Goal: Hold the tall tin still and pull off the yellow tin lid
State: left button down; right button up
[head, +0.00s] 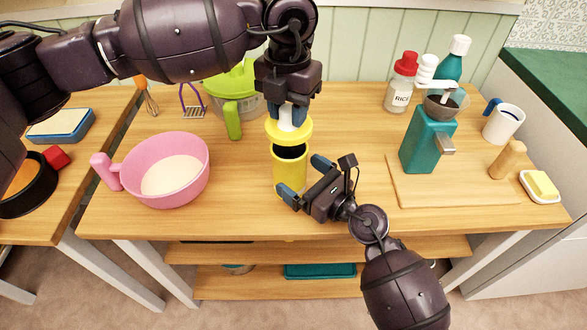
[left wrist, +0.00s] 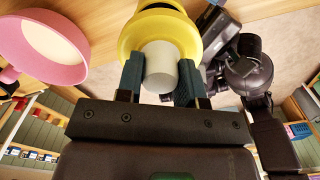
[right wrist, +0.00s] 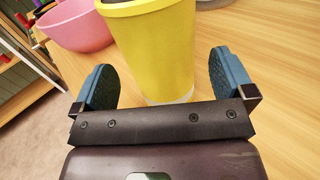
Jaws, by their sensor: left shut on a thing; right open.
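The tall yellow tin (head: 290,175) stands upright on the wooden table, its dark open mouth showing at the top. The yellow tin lid (head: 301,134) is above the mouth, apart from the rim at least at the front. My left gripper (head: 288,116) is shut on the lid's white knob, clear in the left wrist view (left wrist: 160,66). My right gripper (head: 305,180) is open, low beside the tin. In the right wrist view the tin (right wrist: 155,45) stands between and beyond its spread fingers; I see no firm contact.
A pink pan (head: 170,185) stands left of the tin, and a green-lidded bowl (head: 232,85) is behind. A teal grinder (head: 425,140) stands on a board (head: 450,192) at the right.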

jog(key=v, duration=0.8)
jog(key=shift+s+d, duration=0.3)
jog(key=shift+r, duration=0.1)
